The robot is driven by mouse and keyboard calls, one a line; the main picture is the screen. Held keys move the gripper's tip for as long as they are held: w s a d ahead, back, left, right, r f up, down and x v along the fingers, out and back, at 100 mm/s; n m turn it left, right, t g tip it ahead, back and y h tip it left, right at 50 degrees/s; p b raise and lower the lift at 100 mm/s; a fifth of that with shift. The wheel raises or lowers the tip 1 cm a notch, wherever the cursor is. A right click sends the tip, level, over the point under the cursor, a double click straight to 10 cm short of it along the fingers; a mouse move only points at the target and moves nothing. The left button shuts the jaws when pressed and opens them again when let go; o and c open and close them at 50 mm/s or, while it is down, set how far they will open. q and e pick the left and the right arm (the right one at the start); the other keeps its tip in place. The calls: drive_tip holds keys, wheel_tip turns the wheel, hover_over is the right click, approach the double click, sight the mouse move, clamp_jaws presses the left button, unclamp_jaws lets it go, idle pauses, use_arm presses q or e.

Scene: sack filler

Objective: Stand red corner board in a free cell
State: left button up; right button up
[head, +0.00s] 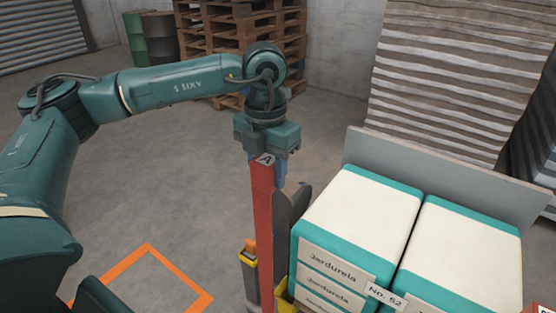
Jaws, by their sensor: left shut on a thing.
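My left gripper (267,155) points down from above and is shut on the board's top end. The board's lower end runs down toward the bottom edge of the view, and I cannot tell what it rests on. No cells can be clearly made out. My right gripper is out of view.
Teal and white sacks (355,215) marked "Jardurela" are stacked right of the board, before a grey panel (450,180). A dark grey curved piece (291,218) and a yellow-and-orange object (249,262) are close to the board. An orange floor outline (178,270) lies left, with open floor beyond.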

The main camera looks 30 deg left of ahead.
use_arm(q)
drive_tip(key=s+b, duration=0.2)
drive_tip(key=s, duration=0.9)
drive_tip(key=shift+s+a, duration=0.25)
drive_tip(key=shift+a, duration=0.2)
